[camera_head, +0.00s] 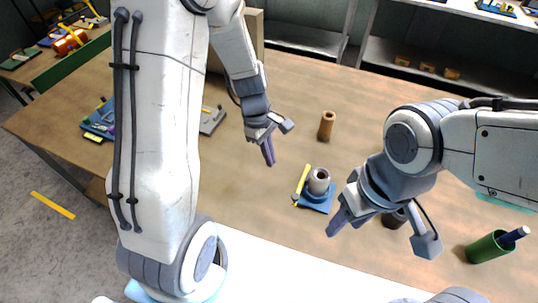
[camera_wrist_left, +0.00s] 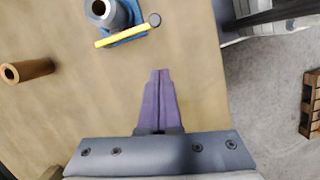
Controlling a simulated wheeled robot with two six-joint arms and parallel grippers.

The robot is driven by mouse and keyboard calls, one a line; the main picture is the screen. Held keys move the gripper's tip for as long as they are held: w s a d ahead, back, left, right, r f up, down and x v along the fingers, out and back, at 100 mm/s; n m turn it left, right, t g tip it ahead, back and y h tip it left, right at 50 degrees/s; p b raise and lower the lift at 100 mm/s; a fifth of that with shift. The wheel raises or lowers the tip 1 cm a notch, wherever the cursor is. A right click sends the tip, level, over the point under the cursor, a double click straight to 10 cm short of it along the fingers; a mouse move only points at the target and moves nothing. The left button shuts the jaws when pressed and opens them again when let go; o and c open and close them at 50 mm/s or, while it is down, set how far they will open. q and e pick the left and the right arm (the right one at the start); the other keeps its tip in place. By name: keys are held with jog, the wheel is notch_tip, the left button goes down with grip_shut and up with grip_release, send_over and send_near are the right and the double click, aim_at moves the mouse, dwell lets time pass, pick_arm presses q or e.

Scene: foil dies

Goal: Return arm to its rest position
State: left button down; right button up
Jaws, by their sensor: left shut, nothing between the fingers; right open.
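My left gripper (camera_head: 268,152) hangs over the middle of the wooden table. Its purple fingers are shut with nothing between them, and they also show in the left wrist view (camera_wrist_left: 159,85). My right gripper (camera_head: 385,240) is at the right in the head view, over the front part of the table. Its fingers are spread apart and hold nothing visible. A blue base with a grey metal cylinder (camera_head: 319,181) stands on the table between the two grippers, with a yellow bar (camera_head: 301,180) beside it. These show in the left wrist view too, ahead of the shut fingers.
A brown cylinder (camera_head: 327,125) stands behind the blue base. A dark round object (camera_head: 394,219) is partly hidden by my right gripper. A green cup (camera_head: 490,247) lies at the right. Blue and grey parts (camera_head: 100,122) are at the left.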

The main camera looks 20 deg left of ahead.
dwell(0.3)
pick_arm(q)
jog(key=s+d+r+m+b, duration=0.3)
jog(key=s+d+m, duration=0.2)
jog(key=s+m, duration=0.3)
jog(key=s+d+r+m+y+b, duration=0.1)
jog(key=s+d+r+m+b, duration=0.1)
jog(key=s+d+m, duration=0.3)
jog(key=s+r+m, duration=0.1)
jog(key=s+m, duration=0.3)
jog(key=m, duration=0.5)
jog(key=shift+s+d+r+t+y+b, duration=0.2)
jog(key=shift+t+y+b, duration=0.1)
jog(key=shift+b, duration=0.1)
